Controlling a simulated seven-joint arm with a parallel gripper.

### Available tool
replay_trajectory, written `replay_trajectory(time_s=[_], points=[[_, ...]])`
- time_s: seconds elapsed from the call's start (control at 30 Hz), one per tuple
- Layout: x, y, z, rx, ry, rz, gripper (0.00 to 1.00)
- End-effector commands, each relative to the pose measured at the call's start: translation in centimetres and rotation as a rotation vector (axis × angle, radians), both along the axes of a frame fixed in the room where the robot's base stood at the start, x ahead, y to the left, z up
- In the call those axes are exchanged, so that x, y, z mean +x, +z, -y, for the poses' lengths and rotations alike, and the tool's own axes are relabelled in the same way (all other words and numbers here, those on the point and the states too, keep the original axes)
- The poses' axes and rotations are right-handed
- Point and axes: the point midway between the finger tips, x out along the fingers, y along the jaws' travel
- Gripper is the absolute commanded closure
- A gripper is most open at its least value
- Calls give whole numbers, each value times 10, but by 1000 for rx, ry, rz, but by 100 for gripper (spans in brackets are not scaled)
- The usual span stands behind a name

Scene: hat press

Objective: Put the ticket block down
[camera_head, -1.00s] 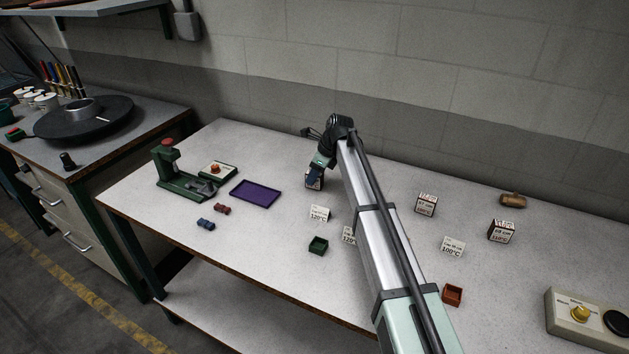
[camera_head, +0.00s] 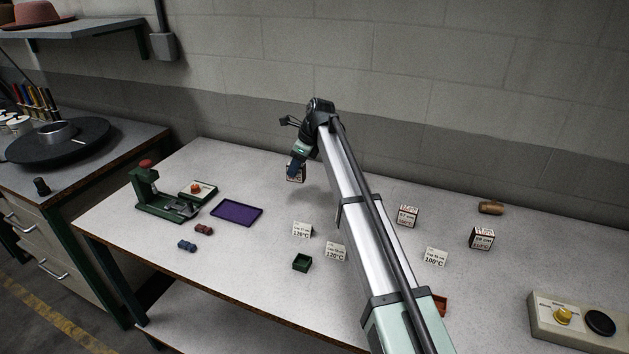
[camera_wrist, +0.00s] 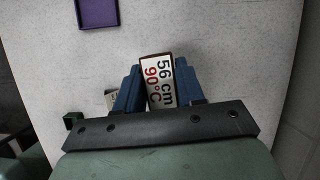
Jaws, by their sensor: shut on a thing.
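The ticket block (camera_wrist: 160,82) shows in the wrist view between my two blue fingers, with its label "56 cm 90°C" facing the camera. In the head view the block (camera_head: 295,174) is a small dark-edged, pale-faced cube at the tip of my gripper (camera_head: 296,168), partly covered by the fingers. My gripper (camera_wrist: 160,88) is shut on it. The block is at or close above the table top (camera_head: 255,180); I cannot tell whether it touches.
A purple tray (camera_head: 236,213) lies to the left. White cards (camera_head: 302,230) and a green box (camera_head: 302,262) stand in front. Other ticket blocks (camera_head: 408,216) (camera_head: 482,238) stand to the right. A green press (camera_head: 155,200) is at far left. The table between the purple tray and my gripper is clear.

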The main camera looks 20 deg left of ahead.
Motion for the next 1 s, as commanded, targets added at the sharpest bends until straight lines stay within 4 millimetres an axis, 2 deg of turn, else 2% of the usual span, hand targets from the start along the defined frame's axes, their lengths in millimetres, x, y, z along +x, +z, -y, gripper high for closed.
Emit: replay_trajectory(time_s=[0.17,0.5,0.7,0.9,1.0], points=[[25,5,33,0,-45,0,93],[107,6,151,0,-200,-3,93],[143,7,209,3,-269,-10,93],[164,8,241,3,-268,-17,93],[163,9,237,3,-207,-17,93]])
